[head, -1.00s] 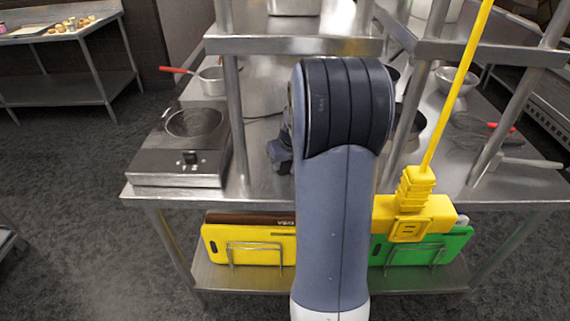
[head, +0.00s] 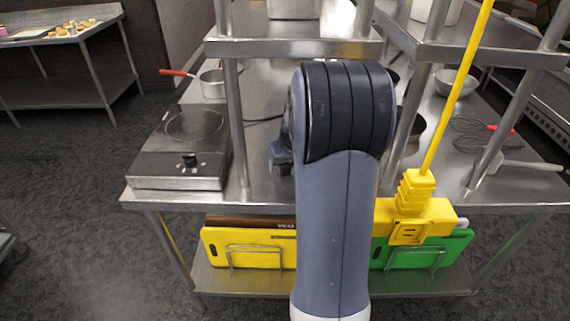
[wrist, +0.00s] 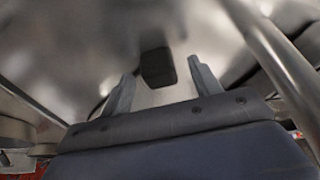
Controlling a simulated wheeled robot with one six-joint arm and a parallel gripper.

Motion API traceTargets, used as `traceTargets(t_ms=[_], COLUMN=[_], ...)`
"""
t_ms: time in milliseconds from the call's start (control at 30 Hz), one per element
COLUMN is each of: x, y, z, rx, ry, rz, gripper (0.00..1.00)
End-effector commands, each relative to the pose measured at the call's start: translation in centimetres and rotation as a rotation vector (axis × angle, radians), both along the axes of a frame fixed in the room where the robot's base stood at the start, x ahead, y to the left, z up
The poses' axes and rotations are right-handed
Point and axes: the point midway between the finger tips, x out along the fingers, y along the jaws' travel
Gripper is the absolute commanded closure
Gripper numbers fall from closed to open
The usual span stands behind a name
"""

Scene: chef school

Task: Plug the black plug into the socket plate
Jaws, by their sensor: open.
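In the wrist view my gripper (wrist: 161,70) is open, with one grey finger on each side of a black block that looks like the black plug (wrist: 157,67). The plug lies on or just above the bright metal tabletop, beyond or between the fingertips; I cannot tell if they touch it. In the head view my arm hides the plug and most of my gripper. A yellow block with dark slots (head: 408,232), apparently the socket plate, hangs at the table's front edge, right of my arm, below a yellow pole-like cord.
A hot plate (head: 185,150) stands on the table's left, its dark cord (head: 263,119) running behind my arm. Metal posts (head: 237,130) and a shelf (head: 290,46) crowd the table. A bowl (head: 456,81) and whisk (head: 478,133) lie right. Yellow (head: 235,247) and green boards (head: 455,250) stand below.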

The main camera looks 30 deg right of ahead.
Motion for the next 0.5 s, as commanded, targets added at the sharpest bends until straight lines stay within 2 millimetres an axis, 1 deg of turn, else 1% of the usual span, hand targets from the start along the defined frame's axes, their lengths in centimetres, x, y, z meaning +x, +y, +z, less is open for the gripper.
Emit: traceTargets(t_ms=[333,500], x=[-2.4,-3.4], y=[0.3,0.5], z=[6.0,8.3], rx=[-0.004,-0.002], ry=[-0.005,-0.003], rz=[0.0,-0.002], gripper=[0.41,0.41])
